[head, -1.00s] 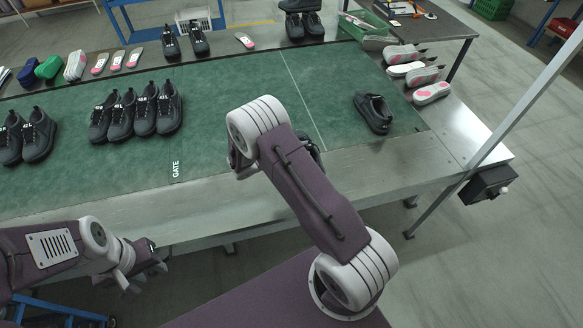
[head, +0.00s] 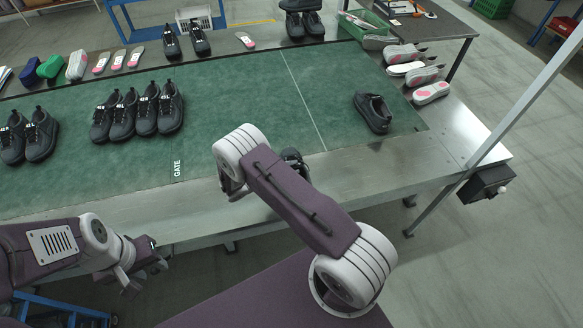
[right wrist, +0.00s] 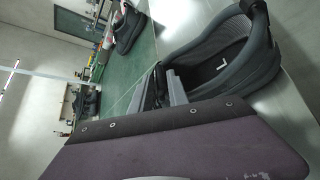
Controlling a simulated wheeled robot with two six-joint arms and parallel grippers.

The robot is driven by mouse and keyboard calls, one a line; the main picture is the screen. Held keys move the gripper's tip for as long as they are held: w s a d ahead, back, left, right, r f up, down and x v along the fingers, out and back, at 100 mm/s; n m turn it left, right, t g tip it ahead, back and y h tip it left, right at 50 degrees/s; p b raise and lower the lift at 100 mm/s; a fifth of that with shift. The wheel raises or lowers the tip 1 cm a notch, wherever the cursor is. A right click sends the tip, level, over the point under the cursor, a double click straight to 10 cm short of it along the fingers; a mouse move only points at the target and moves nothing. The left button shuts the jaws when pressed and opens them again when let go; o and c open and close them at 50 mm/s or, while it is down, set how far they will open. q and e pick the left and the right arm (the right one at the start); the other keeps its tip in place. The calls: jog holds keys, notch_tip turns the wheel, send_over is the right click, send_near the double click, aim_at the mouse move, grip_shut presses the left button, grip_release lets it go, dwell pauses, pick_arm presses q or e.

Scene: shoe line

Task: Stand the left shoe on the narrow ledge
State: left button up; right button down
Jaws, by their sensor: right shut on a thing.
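The held dark grey shoe (head: 294,158) is mostly hidden behind my right arm in the head view. In the right wrist view the shoe (right wrist: 240,55) fills the upper right, with its opening towards the camera and an L mark inside. My right gripper (right wrist: 165,85) is shut on its edge. The narrow ledge (head: 390,165) seems to be the bare metal strip along the near side of the green mat. The shoe is over or near this strip; contact is not visible. My left gripper (head: 150,262) is low at left, away from the shoes; its finger opening is unclear.
A lone dark shoe (head: 373,112) lies on the green mat (head: 235,95) at right. Several dark shoes (head: 145,110) stand in rows at left. Pale soles (head: 425,75) lie along the right edge. A post (head: 525,90) rises at the right corner. The middle mat is clear.

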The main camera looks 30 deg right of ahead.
jog(key=c, duration=1.3)
grip_release()
jog(key=shift+o, duration=0.2)
jog(key=shift+a+r, duration=0.1)
jog(key=b+v, duration=0.2)
jog(key=v, duration=0.9)
jog(key=s+r+m+y, duration=0.3)
jog(key=s+m+y, duration=0.2)
jog(key=s, duration=0.3)
jog(key=s+a+r+m+g+y, duration=0.1)
jog(key=s+r+m+y, duration=0.3)
jog(key=s+m+y, duration=0.2)
jog(key=shift+s+g+y, duration=0.3)
jog(key=shift+s+y, duration=0.5)
jog(key=shift+s, duration=0.3)
jog(key=shift+a, duration=0.1)
